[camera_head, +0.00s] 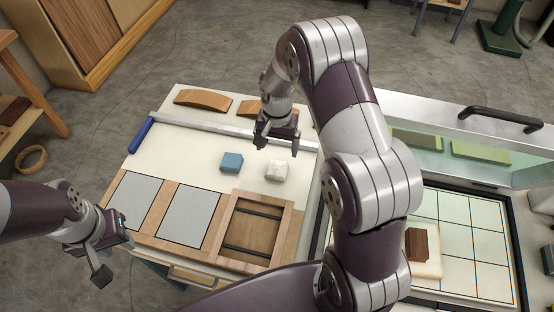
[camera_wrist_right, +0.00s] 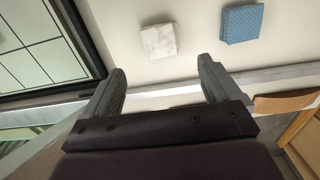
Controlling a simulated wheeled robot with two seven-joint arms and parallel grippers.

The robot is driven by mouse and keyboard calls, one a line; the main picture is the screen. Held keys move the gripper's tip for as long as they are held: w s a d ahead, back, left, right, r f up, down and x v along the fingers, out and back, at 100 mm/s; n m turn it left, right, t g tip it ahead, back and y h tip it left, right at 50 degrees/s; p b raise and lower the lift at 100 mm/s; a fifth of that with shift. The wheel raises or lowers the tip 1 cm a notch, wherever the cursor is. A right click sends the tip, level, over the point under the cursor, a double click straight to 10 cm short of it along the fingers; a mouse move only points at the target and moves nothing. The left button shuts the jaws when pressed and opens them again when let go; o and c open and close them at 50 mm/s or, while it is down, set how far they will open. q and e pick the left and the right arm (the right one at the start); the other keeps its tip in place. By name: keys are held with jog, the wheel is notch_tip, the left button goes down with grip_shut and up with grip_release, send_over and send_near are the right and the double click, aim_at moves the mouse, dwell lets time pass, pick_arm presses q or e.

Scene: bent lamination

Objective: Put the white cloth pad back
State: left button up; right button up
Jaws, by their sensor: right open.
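The white cloth pad (camera_head: 276,170) lies on the pale worktop, just right of a blue pad (camera_head: 231,162). In the right wrist view the white pad (camera_wrist_right: 159,41) is beyond the fingertips and roughly in line with the gap between them, with the blue pad (camera_wrist_right: 242,23) to its right. My right gripper (camera_head: 276,146) is open and empty, above the worktop near the white pad and apart from it. My left gripper (camera_head: 112,262) is off the front left of the bench, away from both pads; its finger gap does not show clearly.
A wooden frame tray (camera_head: 286,238) with dark bars and grey panels (camera_head: 187,216) line the bench front. A metal rail (camera_head: 205,128), a blue-handled tool (camera_head: 141,134) and curved wood pieces (camera_head: 204,99) are behind. A gridded panel (camera_head: 470,250) holding a brown block (camera_head: 417,245) is right.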

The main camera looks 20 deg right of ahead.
jog(key=s+a+r+n, duration=0.2)
jog(key=s+r+n, duration=0.1)
jog(key=s, duration=0.5)
jog(key=s+a+r+n+t, duration=0.1)
jog(key=s+r+n, duration=0.3)
jog(key=s, duration=0.4)
jog(key=shift+a+r+n, duration=0.3)
jog(key=shift+a+r, duration=0.1)
jog(key=shift+r, duration=0.45)
